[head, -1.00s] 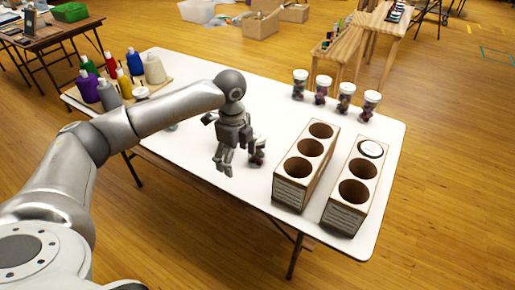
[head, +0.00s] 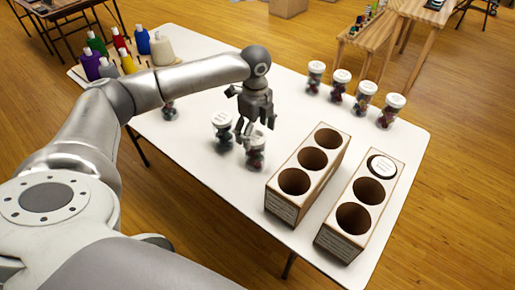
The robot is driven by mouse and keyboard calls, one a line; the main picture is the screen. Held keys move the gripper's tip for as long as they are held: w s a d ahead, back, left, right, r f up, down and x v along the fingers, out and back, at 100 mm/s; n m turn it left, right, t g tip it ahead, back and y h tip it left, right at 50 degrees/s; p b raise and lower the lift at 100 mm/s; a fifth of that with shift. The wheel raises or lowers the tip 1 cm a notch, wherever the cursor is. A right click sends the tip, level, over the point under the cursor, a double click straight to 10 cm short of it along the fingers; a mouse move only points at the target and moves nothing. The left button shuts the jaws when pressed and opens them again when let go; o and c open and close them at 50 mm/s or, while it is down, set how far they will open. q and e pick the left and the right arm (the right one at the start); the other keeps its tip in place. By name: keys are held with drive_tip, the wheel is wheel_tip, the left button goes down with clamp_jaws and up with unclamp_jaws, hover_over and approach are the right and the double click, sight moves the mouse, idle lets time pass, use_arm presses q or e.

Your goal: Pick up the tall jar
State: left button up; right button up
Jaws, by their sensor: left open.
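Two clear jars with white lids and dark, colourful contents stand upright by my left gripper: a left jar (head: 222,132) and a front jar (head: 255,153). Another jar (head: 169,110) stands further left, partly hidden by my arm. Several similar jars (head: 340,86) stand in a row along the back right. I cannot tell for sure which is the tall jar. My left gripper (head: 257,127) is open and points down, just behind the front jar and right of the left jar in the picture. It holds nothing that I can see. My right gripper is out of view.
Two wooden holders with round holes stand on the white table (head: 200,165): a left holder (head: 290,208) with its holes empty, and a right holder (head: 338,243) with a white-lidded jar (head: 382,166) in its far hole. Paint bottles (head: 128,65) crowd the back left.

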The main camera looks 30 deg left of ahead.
sight(255, 147)
use_arm(q)
drive_tip(key=shift+s+f, duration=0.15)
drive_tip(key=shift+f, duration=1.05)
wheel_tip(255, 147, down, 4)
drive_tip(key=shift+f+p, duration=0.15)
drive_tip(key=shift+p, duration=0.3)
drive_tip(key=shift+f, duration=0.2)
drive_tip(key=c, duration=1.1)
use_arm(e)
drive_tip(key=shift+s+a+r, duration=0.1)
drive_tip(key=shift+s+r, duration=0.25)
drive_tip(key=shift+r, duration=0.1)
